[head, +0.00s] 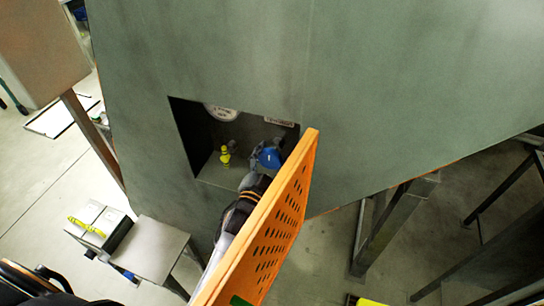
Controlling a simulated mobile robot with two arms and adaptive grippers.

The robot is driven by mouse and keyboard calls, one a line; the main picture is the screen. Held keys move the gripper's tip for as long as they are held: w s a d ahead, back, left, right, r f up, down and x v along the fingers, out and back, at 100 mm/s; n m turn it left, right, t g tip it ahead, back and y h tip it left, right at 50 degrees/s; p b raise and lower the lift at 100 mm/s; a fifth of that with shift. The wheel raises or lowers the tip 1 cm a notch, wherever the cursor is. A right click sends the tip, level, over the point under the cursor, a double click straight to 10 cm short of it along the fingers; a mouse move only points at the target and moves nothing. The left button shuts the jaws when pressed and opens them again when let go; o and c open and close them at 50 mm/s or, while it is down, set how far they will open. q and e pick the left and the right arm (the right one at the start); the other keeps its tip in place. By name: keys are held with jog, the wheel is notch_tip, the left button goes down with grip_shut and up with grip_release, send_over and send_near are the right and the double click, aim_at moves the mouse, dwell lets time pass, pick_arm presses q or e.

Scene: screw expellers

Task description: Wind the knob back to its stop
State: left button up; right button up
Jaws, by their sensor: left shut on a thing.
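A square recess in the grey-green machine holds a blue knob (269,157) at its right side. My left gripper (258,162) reaches into the recess past the orange panel and is shut on the blue knob. The fingers are small in the view and partly hidden, so the exact grip is hard to see. The knob's stop cannot be made out. My right gripper is not in view.
An open orange perforated panel (270,235) stands close along the right of my left arm. The recess (185,135) also holds a yellow fitting (225,155) and a white round dial (221,113). A grey stand (150,248) is at lower left; metal legs (385,225) are at right.

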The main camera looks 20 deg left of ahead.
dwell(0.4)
pick_arm(q)
jog(key=o, duration=1.2)
jog(key=shift+c, duration=0.2)
jog(key=shift+s, duration=0.1)
jog(key=shift+s+f, duration=0.1)
jog(key=shift+s, duration=0.25)
jog(key=s, duration=1.1)
jog(key=shift+a, duration=0.25)
